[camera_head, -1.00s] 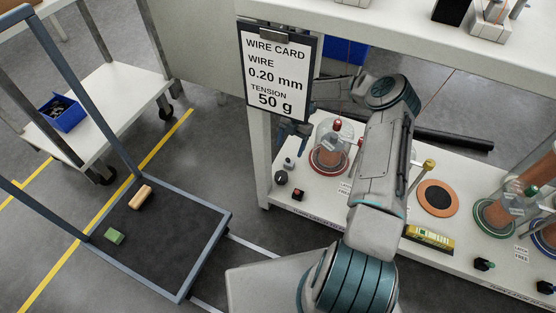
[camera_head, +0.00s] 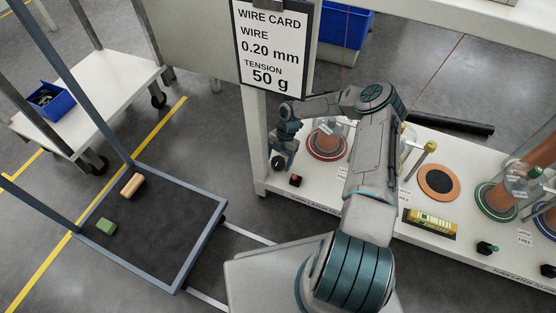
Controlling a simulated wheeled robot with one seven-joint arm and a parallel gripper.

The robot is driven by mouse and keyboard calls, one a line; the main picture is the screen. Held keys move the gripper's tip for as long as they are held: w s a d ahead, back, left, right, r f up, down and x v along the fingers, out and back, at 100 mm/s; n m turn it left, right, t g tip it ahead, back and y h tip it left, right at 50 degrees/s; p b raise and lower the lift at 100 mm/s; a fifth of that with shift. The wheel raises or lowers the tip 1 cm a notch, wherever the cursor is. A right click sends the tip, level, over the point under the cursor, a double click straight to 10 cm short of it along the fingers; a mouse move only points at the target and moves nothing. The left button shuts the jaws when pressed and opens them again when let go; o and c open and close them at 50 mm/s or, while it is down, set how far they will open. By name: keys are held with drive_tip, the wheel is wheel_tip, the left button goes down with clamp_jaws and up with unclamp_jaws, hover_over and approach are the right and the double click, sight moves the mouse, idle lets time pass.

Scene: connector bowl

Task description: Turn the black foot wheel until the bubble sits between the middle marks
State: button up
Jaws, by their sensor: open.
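A black round knob (camera_head: 278,162), which looks like the foot wheel, sits at the left front corner of the white bench shelf. My gripper (camera_head: 281,150) is open and points down just above this knob. Its fingers are small in view, and I cannot tell whether they touch the knob. A yellow spirit level (camera_head: 429,223) lies near the shelf's front edge, right of my arm. Its bubble and middle marks are too small to read.
A red button (camera_head: 295,181) sits right of the knob. A spool on a red-rimmed base (camera_head: 326,148) stands behind my forearm. An orange disc (camera_head: 438,183) lies farther right. A wire card (camera_head: 273,45) hangs above my gripper. A dark-decked cart (camera_head: 160,230) stands left.

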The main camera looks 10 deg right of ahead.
drive_tip(key=c, duration=1)
drive_tip(key=shift+r+m, duration=0.1)
drive_tip(key=shift+m, duration=0.2)
drive_tip(key=m+t, duration=0.1)
drive_tip(key=m, duration=0.2)
drive_tip(key=shift+d+m+y+p, duration=0.1)
drive_tip(key=shift+m+y+p, duration=0.2)
drive_tip(key=shift+y+p, duration=0.1)
drive_tip(key=m+t, duration=0.1)
drive_tip(key=m, duration=0.2)
drive_tip(key=shift+m+t+p, duration=0.3)
drive_tip(key=shift+p, duration=0.1)
drive_tip(key=m+t, duration=0.1)
drive_tip(key=m, duration=0.2)
drive_tip(key=shift+m+p, duration=0.3)
drive_tip(key=shift+p, duration=0.1)
drive_tip(key=shift+m+t+p, duration=0.35)
drive_tip(key=shift+m+t, duration=0.65)
drive_tip(key=shift+m, duration=1)
drive_tip(key=shift+w, duration=0.1)
